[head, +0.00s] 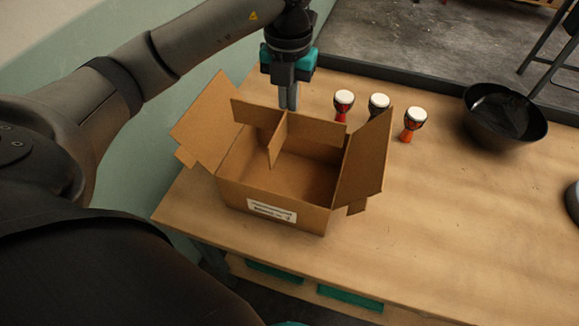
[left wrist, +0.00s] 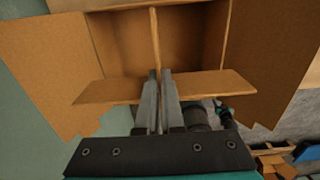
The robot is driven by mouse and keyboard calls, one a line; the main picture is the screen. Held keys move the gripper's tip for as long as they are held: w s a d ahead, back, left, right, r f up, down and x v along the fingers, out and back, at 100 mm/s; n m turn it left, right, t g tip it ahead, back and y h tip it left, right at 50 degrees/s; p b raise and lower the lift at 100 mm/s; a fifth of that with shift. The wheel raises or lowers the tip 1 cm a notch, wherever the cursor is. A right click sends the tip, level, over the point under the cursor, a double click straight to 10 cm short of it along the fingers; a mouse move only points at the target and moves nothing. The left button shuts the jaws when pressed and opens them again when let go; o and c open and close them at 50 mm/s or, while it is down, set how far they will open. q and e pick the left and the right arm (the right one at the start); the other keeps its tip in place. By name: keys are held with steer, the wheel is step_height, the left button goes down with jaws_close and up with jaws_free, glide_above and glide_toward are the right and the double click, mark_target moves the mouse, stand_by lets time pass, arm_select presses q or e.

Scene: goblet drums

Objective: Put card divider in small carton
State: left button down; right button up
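The small carton (head: 235,195) is an open brown box with its flaps spread and a white label on its front, on the table. The card divider (head: 318,128) is a cross of brown card panels. It stands upright at the carton's far side, its top above the rim; how deep its lower edges sit is hidden. My left gripper (head: 289,96) points down at the far side and is shut on one divider panel. In the left wrist view the fingers (left wrist: 160,90) close around that panel, with the divider's cross panel (left wrist: 215,85) across them. My right gripper is not in view.
Three goblet drums with white heads (head: 344,100) (head: 378,103) (head: 414,120) stand right of the carton's far side. A black bowl (head: 505,115) is farther right. The wooden table (head: 460,220) is clear at the front right.

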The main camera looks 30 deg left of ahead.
arm_select(q)
step_height(320, 180, down, 18)
steer(key=b, duration=0.3)
steer(key=shift+f, duration=0.15)
steer(key=shift+f, duration=0.1)
steer(key=c, duration=1.5)
jaws_free()
steer(key=o, duration=0.4)
steer(key=shift+o, duration=0.2)
steer(key=shift+r, duration=0.2)
step_height(320, 180, up, 12)
steer(key=p, duration=0.2)
